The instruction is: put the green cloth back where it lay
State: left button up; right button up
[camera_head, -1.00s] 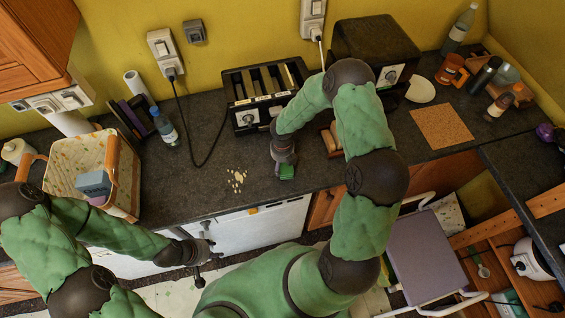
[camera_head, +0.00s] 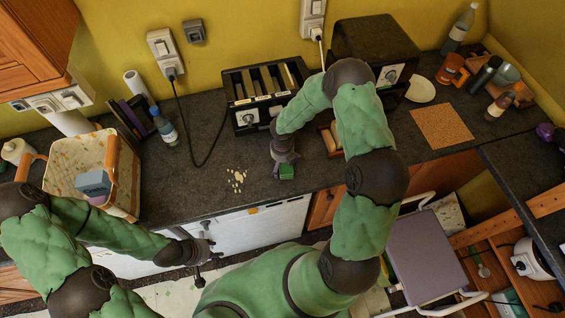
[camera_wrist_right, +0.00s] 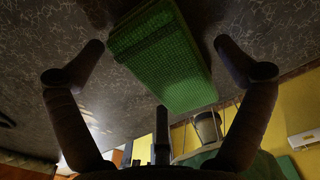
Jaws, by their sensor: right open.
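The green cloth (camera_head: 287,171), a small folded block, is on the dark counter near its front edge. In the right wrist view the cloth (camera_wrist_right: 165,60) shows its woven texture and lies between and just beyond my fingertips. My right gripper (camera_head: 285,160) is right at the cloth, its fingers spread to either side; in the wrist view the open right gripper (camera_wrist_right: 160,45) shows a narrow gap beside the cloth. My left gripper (camera_head: 206,256) is empty, in front of the white cabinet door, with its fingers apart.
Pale crumbs (camera_head: 237,180) lie left of the cloth. A toaster (camera_head: 262,92) stands behind it, with a black cord to its left. A basket (camera_head: 118,175) is at the left, a cork mat (camera_head: 441,126) at the right. The counter between crumbs and basket is clear.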

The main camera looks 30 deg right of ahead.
jog(key=shift+r, duration=0.15)
jog(key=shift+r+p, duration=3.5)
jog(key=shift+r, duration=0.35)
notch_tip(320, 180, up, 12)
